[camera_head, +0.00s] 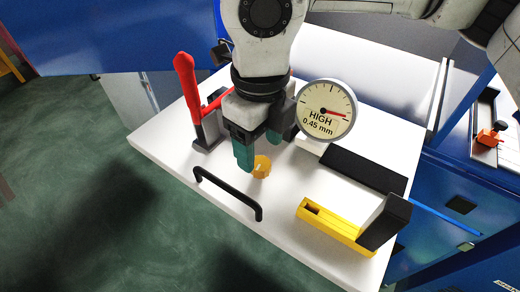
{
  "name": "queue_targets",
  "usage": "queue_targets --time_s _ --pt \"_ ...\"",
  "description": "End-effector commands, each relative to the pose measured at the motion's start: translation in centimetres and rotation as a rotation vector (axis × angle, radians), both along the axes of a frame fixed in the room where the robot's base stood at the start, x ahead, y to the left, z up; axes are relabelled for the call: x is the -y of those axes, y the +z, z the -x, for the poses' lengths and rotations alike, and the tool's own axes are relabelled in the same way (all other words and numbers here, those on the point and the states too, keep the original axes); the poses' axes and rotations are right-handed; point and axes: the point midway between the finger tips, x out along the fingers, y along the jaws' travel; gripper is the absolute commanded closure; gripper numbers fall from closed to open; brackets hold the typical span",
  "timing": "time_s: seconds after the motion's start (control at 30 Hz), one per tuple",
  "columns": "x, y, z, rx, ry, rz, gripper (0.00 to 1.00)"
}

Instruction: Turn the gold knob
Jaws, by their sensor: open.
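The gold knob (262,166) stands on the white tabletop (180,150), just below and to the right of my gripper. My gripper (248,158) hangs down over the table with teal fingertips. The fingers are apart, and nothing shows between them. The near fingertip lies right beside the knob in the picture and seems to overlap its left edge. I cannot tell whether they touch.
A black handle (228,193) stands in front of the knob. A red lever clamp (187,80) is at the left. A round dial gauge (325,111) reading HIGH 0.45 mm is behind right. A yellow block (335,227) and black pieces (385,222) are at the right.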

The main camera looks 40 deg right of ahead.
Motion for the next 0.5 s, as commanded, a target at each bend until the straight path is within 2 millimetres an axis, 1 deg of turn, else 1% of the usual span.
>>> queue_targets --time_s 0.1,0.23,0.33,0.5 --pt "-0.1 -1.6 0.0 -0.001 0.0 -0.002 0.35" --pt "0.0 -2.9 0.0 0.0 0.0 -0.001 0.35" --pt "0.0 -3.4 0.0 0.0 0.0 -0.001 0.35" --pt "0.0 -3.6 0.0 0.001 0.0 0.0 0.35"
